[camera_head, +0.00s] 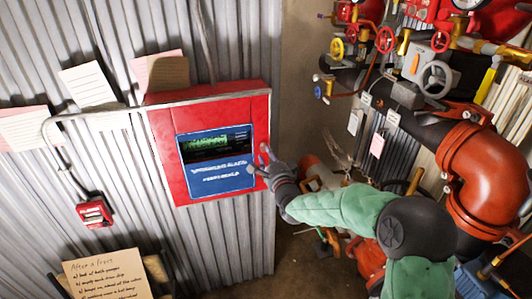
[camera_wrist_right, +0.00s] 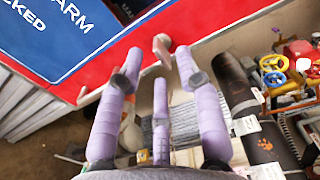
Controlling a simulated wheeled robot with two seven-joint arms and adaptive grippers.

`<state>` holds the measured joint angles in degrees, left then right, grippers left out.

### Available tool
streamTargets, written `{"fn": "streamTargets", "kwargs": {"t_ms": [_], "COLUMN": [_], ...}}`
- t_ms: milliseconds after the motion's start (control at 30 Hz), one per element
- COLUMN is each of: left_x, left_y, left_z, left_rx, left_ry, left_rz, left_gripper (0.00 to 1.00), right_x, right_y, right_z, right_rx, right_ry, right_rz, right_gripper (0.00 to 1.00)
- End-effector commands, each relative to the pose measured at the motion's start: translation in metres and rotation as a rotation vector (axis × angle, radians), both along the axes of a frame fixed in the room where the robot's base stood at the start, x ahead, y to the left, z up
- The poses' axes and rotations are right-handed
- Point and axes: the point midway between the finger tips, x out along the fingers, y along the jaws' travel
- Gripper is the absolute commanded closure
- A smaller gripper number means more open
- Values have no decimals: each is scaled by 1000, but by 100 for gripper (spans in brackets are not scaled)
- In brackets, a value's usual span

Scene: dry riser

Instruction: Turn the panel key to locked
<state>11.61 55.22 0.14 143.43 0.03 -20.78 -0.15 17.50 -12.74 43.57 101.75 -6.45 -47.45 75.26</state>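The red alarm panel (camera_head: 165,150) is on the corrugated wall in the head view, with a blue screen (camera_head: 215,177) on its face. My right gripper (camera_head: 268,167) is at the panel's right edge. In the wrist view the panel's red edge (camera_wrist_right: 210,22) runs across the top, and the screen (camera_wrist_right: 60,30) shows part of its lettering, ending in "CKED". A small pale key-like piece (camera_wrist_right: 161,43) stands out from the red edge. My right gripper's purple fingers (camera_wrist_right: 158,60) are spread on either side of it, with visible gaps. My left gripper is out of view.
Dark pipes with coloured valve wheels (camera_head: 385,39) and a large orange pipe elbow (camera_head: 480,165) stand at the right. A small red call box (camera_head: 94,212) hangs left of the panel. A handwritten board (camera_head: 105,278) is at the lower left.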

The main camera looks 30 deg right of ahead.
Motion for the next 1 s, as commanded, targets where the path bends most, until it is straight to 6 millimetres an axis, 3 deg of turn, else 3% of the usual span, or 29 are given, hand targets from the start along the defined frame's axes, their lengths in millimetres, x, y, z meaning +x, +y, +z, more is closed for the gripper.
{"fn": "streamTargets", "kwargs": {"t_ms": [233, 600, 633, 733, 767, 1000], "left_x": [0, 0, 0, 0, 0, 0], "left_y": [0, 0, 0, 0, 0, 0], "left_z": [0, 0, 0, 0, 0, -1], "left_rx": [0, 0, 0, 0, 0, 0], "left_ry": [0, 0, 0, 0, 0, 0], "left_rz": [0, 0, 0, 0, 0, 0], "left_gripper": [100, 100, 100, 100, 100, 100], "right_x": [24, 29, 28, 28, 28, 28], "right_y": [-5, -7, -7, -7, -7, -7], "right_z": [-1, 0, 0, 0, 0, -1], "right_rx": [0, 0, 0, 0, 0, -2], "right_ry": [2, 1, 1, 1, 1, 1], "right_rz": [1, 0, 0, 0, 0, 1], "right_gripper": [64, 64, 67, 95, 100, 100]}}
